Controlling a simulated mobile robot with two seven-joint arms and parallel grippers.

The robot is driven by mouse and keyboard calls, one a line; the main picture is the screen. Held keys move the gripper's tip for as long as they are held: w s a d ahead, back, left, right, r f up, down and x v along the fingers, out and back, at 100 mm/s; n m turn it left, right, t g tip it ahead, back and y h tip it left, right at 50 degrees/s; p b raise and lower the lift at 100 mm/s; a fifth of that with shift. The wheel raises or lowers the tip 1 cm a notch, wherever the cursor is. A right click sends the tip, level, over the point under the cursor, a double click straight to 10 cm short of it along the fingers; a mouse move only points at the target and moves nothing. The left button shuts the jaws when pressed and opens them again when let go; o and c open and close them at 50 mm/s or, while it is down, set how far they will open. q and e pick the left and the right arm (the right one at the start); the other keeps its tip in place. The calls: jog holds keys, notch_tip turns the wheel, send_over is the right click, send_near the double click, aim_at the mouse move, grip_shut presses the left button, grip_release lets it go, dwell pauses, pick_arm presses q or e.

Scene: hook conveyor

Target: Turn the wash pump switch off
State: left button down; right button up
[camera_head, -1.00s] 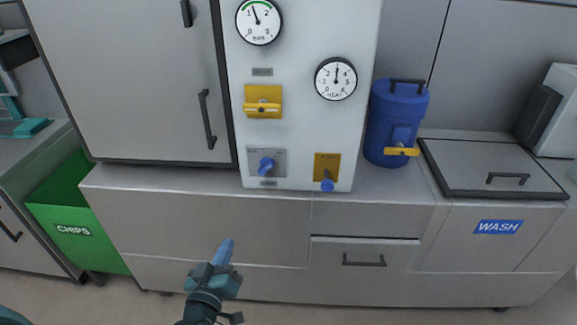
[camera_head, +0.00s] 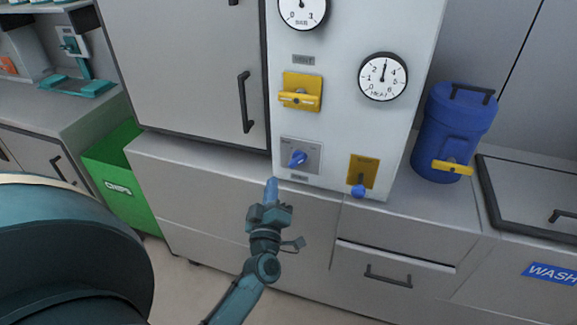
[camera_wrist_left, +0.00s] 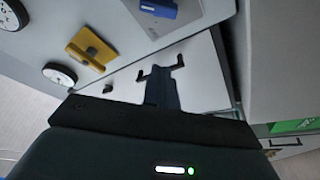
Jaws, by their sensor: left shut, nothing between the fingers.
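The grey control panel (camera_head: 330,130) carries two blue knobs at its lower edge in the head view. One blue knob (camera_head: 298,158) sits on a grey plate and is tilted; the other (camera_head: 358,190) sits on a yellow plate and points down. Their labels are too small to read, so I cannot tell which is the wash pump switch. My left gripper (camera_head: 271,190) is shut and empty, with its blue tip pointing up. In the picture it lies just below and left of the grey plate's knob; the gap in depth is unclear. My right gripper is out of view.
A yellow handle (camera_head: 300,98) and a round gauge (camera_head: 383,77) are above the knobs. A blue canister (camera_head: 452,130) stands right of the panel. The WASH lid (camera_head: 535,190) is at far right, and a green CHIPS bin (camera_head: 120,178) is at left.

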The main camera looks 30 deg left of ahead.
aim_at(298, 160)
pick_arm(q)
jog(key=b+x, duration=0.2)
jog(key=x, duration=0.7)
jog(key=shift+w+f, duration=0.1)
jog(key=shift+w, duration=0.2)
jog(key=shift+w+d+f+b, duration=0.2)
jog(key=shift+d+f+b, duration=0.1)
jog(key=shift+f+b, duration=0.2)
jog(key=shift+w+d+f+b, duration=0.2)
jog(key=shift+d+f+b, duration=0.1)
jog(key=shift+f+b, duration=0.15)
jog(key=shift+w+d+f+b, duration=0.1)
jog(key=shift+d+f+b, duration=0.2)
jog(key=shift+d+b, duration=0.15)
jog(key=shift+d, duration=0.2)
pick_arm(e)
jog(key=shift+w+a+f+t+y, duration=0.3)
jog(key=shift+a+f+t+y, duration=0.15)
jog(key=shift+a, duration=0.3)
pick_arm(q)
jog(key=shift+a, duration=0.1)
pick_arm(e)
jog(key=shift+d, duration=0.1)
